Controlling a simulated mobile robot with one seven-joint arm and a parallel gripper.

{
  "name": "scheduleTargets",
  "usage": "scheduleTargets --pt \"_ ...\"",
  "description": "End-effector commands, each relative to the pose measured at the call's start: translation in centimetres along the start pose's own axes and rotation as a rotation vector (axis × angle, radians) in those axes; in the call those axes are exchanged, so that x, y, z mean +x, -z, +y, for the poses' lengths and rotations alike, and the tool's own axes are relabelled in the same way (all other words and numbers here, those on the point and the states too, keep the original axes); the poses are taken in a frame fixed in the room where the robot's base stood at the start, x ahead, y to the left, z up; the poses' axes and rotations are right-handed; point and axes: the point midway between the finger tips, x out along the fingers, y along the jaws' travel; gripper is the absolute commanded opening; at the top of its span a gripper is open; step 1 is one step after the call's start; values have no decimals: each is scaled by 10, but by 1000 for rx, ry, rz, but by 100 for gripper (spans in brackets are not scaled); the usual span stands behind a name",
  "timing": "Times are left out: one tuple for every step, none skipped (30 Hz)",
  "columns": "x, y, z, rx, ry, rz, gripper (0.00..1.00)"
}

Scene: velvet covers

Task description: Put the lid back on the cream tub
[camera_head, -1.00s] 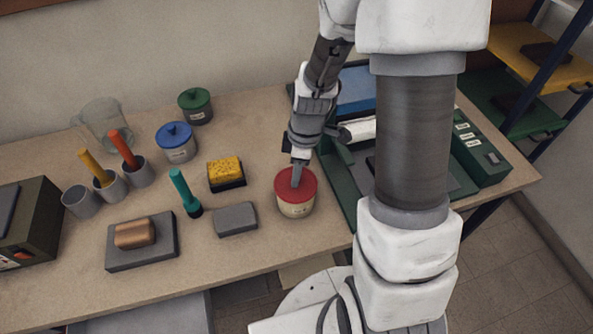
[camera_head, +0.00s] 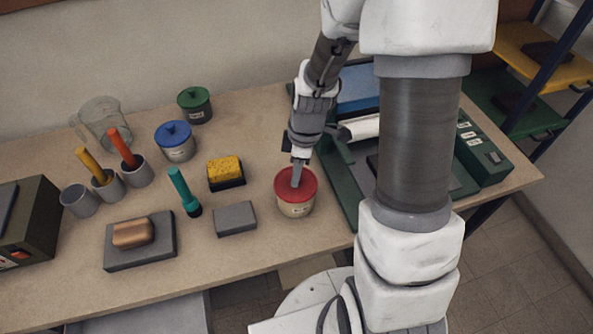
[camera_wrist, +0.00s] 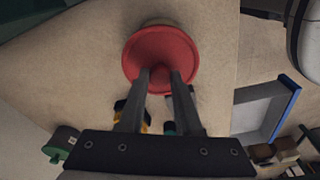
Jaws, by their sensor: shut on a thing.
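The cream tub (camera_head: 296,209) stands upright on the table, left of the green tray. Its red lid (camera_head: 306,184) is on top of it and looks level. The lid also shows in the wrist view (camera_wrist: 160,48), where it hides nearly all of the tub. My gripper (camera_head: 296,184) comes down from above and is shut on the lid's knob. Whether the lid is fully seated on the rim I cannot tell.
A yellow sponge (camera_head: 225,169) and a grey block (camera_head: 234,218) lie left of the tub. Blue-lidded (camera_head: 175,143) and green-lidded (camera_head: 195,106) tubs stand farther back. A green tray (camera_head: 343,190) is close on the right. Bare table (camera_head: 270,245) lies in front.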

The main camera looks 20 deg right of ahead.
Motion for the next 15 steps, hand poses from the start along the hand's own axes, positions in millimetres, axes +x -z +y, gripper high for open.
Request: scheduleTargets --pt "0 0 0 0 -1 0 0" --pt "0 0 0 0 0 0 0" --pt "0 0 0 0 0 0 0" --pt "0 0 0 0 0 0 0" --pt "0 0 0 0 0 0 0" --pt "0 0 0 0 0 0 0" --pt "0 0 0 1 0 0 0" --pt "0 0 0 1 0 0 0" --pt "0 0 0 1 0 0 0" --pt "0 0 0 1 0 0 0" --pt "0 0 0 1 0 0 38" --pt "0 0 0 1 0 0 45" --pt "0 0 0 1 0 0 51" --pt "0 0 0 1 0 0 56" --pt "0 0 0 1 0 0 63"
